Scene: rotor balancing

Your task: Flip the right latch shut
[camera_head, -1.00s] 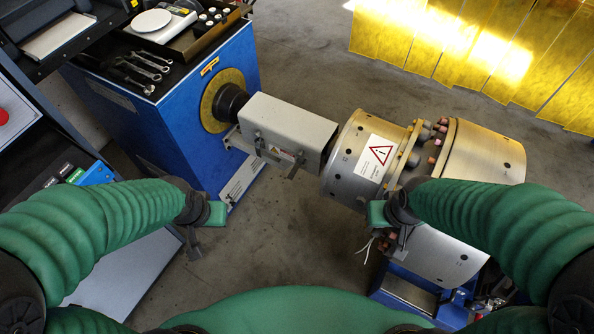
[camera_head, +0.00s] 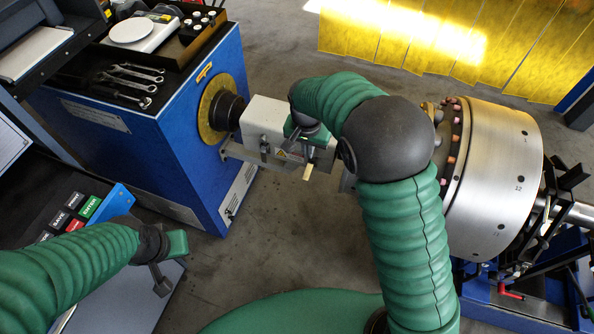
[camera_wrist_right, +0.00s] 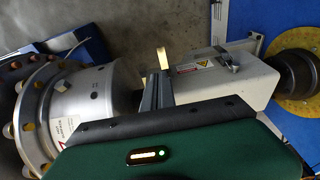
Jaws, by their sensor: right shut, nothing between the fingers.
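A grey box-shaped cover (camera_head: 263,118) sits over the shaft between the blue cabinet and the rotor; it also shows in the wrist view (camera_wrist_right: 212,86). The left latch (camera_head: 264,148) is a dark lever on its near side. A pale tan tab (camera_head: 308,172), apparently the right latch's lever, sticks out at the cover's rotor end. My right gripper (camera_wrist_right: 157,88) is shut and empty, with its grey fingers close beside this tab; whether they touch is unclear. My right arm hides part of the cover. My left gripper (camera_head: 160,280) hangs far from the cover, at lower left.
The large metal rotor (camera_head: 495,175) stands right of my right arm on a blue stand. The blue cabinet (camera_head: 150,150) carries wrenches (camera_head: 135,80) and a tray on top. A control panel (camera_head: 75,215) is near my left arm. Bare floor lies below the cover.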

